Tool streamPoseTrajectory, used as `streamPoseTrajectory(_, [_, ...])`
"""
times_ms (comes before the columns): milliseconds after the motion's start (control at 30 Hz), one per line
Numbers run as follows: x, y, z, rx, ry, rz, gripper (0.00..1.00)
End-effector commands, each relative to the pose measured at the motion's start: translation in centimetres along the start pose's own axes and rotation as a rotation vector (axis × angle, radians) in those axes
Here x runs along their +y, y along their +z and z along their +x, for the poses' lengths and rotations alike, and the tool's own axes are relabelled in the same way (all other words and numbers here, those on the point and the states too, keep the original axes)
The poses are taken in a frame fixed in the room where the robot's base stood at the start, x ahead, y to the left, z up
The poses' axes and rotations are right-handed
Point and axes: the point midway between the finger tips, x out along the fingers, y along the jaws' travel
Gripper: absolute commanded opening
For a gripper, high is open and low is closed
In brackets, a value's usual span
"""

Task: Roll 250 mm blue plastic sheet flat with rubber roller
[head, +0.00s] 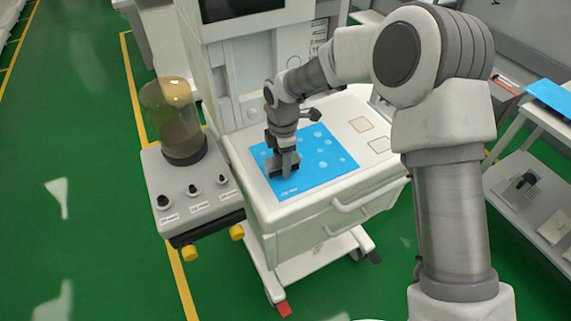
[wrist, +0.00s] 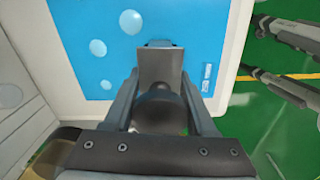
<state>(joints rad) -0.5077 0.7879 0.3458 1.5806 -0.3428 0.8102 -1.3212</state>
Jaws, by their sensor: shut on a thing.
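The blue plastic sheet (head: 325,165) lies on the white cart top, with several pale round bubbles across it and a small white label near its front corner. In the wrist view the sheet (wrist: 70,15) fills the top middle. My gripper (head: 285,165) is over the sheet's left part. It is shut on the roller, which shows between the fingers in the wrist view as a dark rounded grip with a grey block (wrist: 160,65) ahead of it. The roller appears down at the sheet; its underside is hidden, so contact cannot be told.
Left of the cart, a grey side tray (head: 165,235) carries several black knobs with labels and a tinted cylinder (head: 172,120). Two small square pads (head: 361,124) lie on the cart's right side. A shelf unit (head: 525,190) with another blue sheet (head: 550,97) stands right.

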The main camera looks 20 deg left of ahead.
Motion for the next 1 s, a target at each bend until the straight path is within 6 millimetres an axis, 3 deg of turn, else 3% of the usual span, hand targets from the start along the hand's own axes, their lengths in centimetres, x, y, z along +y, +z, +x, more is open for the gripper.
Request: streamPoseTrajectory(1000, [4.2,-0.6,0.0,0.001,0.001,0.000,0.12])
